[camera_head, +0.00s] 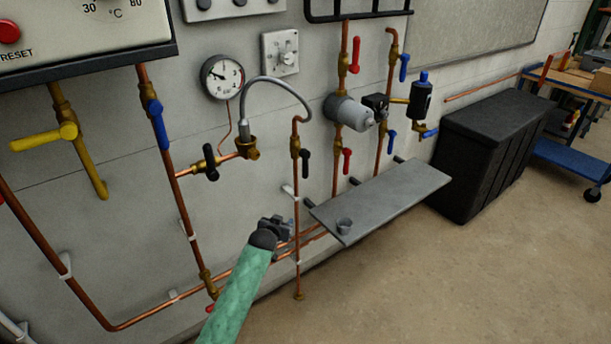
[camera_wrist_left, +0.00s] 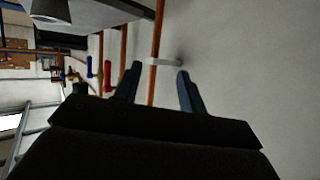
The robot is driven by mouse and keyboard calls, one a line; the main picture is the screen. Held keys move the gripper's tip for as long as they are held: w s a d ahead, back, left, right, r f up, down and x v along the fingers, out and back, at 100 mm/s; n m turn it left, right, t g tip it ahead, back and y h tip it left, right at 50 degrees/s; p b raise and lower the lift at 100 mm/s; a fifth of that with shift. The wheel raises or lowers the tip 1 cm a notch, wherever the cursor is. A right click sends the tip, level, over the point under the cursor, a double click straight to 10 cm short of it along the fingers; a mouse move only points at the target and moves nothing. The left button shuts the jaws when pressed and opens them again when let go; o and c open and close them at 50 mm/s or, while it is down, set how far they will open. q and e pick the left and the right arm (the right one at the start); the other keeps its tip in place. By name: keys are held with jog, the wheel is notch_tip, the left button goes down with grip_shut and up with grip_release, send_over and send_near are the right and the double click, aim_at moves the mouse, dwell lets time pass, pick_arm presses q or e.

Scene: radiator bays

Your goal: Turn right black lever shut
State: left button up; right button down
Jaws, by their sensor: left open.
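The right black lever (camera_head: 306,163) hangs down beside a brass valve (camera_head: 295,146) on a vertical copper pipe, close to in line with that pipe. A second black lever (camera_head: 210,162) sits to its left, on the pipe feeding the grey hose. My left gripper (camera_head: 286,227) is below the right black lever, close to the lower part of its pipe, and apart from the lever. In the left wrist view the gripper's fingers (camera_wrist_left: 158,82) are spread and empty, with a copper pipe (camera_wrist_left: 156,45) showing beyond them. I cannot make out the right black lever there. My right gripper is out of view.
Red levers (camera_head: 347,160) and blue levers (camera_head: 391,140) are on neighbouring pipes. A black chest (camera_head: 478,160) stands further right. The floor in front is clear.

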pick_arm(q)
jog(key=w+d+r+t+h, duration=0.1)
jog(key=w+d+r+t, duration=0.15)
jog(key=r, duration=0.65)
jog(key=t+h, duration=0.2)
send_near(304, 169)
jog(key=x, duration=0.4)
jog(key=shift+r+b, duration=0.2)
jog(key=shift+b, duration=0.1)
jog(key=x, duration=0.3)
jog(key=p+x, duration=0.1)
jog(key=x, duration=0.3)
jog(key=shift+w+f, duration=0.15)
jog(key=shift+f, duration=0.05)
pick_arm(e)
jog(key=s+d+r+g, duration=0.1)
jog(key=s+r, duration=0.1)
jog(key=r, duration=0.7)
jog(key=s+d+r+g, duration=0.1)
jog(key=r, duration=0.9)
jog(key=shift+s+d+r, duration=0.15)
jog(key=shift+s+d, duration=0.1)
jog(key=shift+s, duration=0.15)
pick_arm(q)
grip_shut()
